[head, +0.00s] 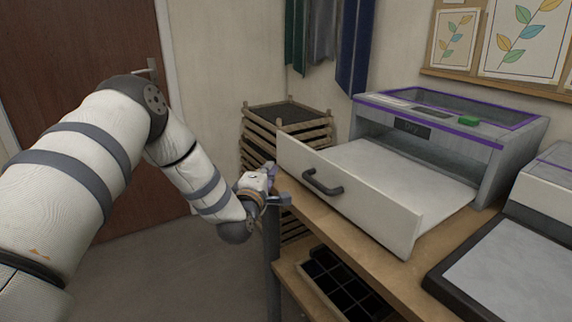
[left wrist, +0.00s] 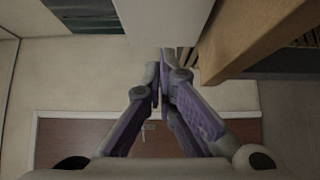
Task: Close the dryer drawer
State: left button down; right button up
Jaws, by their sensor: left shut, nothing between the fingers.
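The dryer (head: 496,165) is a grey box with purple trim on the wooden workbench. Its drawer (head: 372,212) is pulled far out to the front left, with a white front and a dark bar handle (head: 324,187). My left gripper (head: 279,188) is beside the left end of the drawer front, near the bench corner, left of the handle. In the left wrist view its fingers (left wrist: 160,76) are shut with nothing between them, just below a pale panel (left wrist: 170,22) that looks like part of the drawer. I cannot tell whether they touch it. My right gripper is not in view.
The bench edge (head: 345,240) runs under the drawer, close to my left gripper. Stacked wooden racks (head: 287,112) stand behind it. A black divided tray (head: 340,283) is on the lower shelf. A flat grey-topped device (head: 510,262) is at right. Open floor lies at left.

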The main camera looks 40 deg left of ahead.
pick_arm(q)
jog(key=w, duration=0.4)
jog(key=shift+w+d+f, duration=0.15)
jog(key=shift+w+d, duration=0.05)
jog(key=shift+d, duration=0.05)
jog(key=shift+w+d+b, duration=0.2)
jog(key=shift+w+b, duration=0.1)
jog(key=shift+w, duration=0.2)
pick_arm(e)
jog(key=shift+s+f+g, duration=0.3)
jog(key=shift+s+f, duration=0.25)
